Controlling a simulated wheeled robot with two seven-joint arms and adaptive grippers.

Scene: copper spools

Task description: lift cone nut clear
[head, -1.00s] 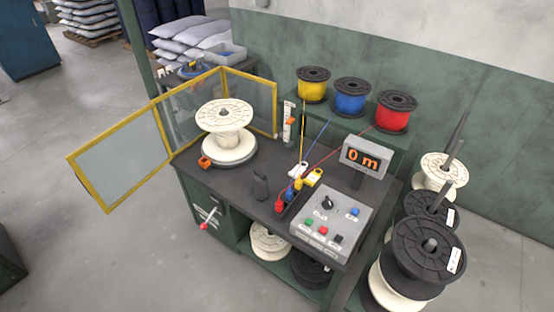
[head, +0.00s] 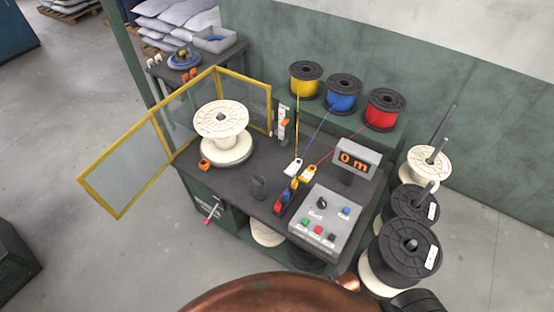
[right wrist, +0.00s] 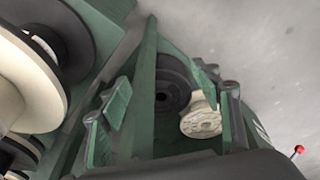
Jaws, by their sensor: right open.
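A large cream spool (head: 222,122) sits upright on the round turntable of the bench, inside the open yellow-framed guard. A small dark centre piece (head: 222,116) shows at its top; it is too small to tell whether it is the cone nut. A small dark grey upright piece (head: 259,187) stands on the bench top, right of the spool; I cannot tell what it is. My right gripper (right wrist: 170,106) is open and empty in the right wrist view, with the shelf spools beyond its fingers. My left gripper is not in view.
The yellow guard (head: 122,177) stands open to the left. Yellow, blue and red wire spools (head: 343,94) stand on the rear shelf. The control box (head: 325,222) and length display (head: 356,160) fill the right of the bench. Black spools (head: 404,253) stand on posts at the right.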

